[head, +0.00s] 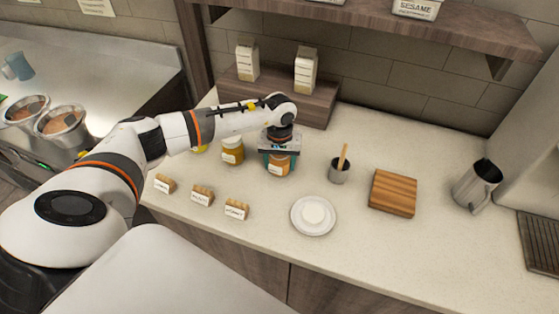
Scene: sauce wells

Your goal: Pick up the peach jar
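The peach jar (279,168), a small glass jar with orange-peach contents and a pale label, stands on the counter at the right end of a row of jars. My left gripper (280,157) is right over it, pointing down, with its teal fingers on either side of the jar's upper part. The gripper hides the jar's top. I cannot tell whether the fingers press on the glass. The jar appears upright and on the counter. My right gripper is not in view.
An amber jar (233,152) stands close to the left, with a yellow jar (200,149) partly hidden by my arm. Card holders (236,210) sit in front. To the right are a cup with a wooden handle (339,172), a white plate (300,228) and a wooden board (393,193).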

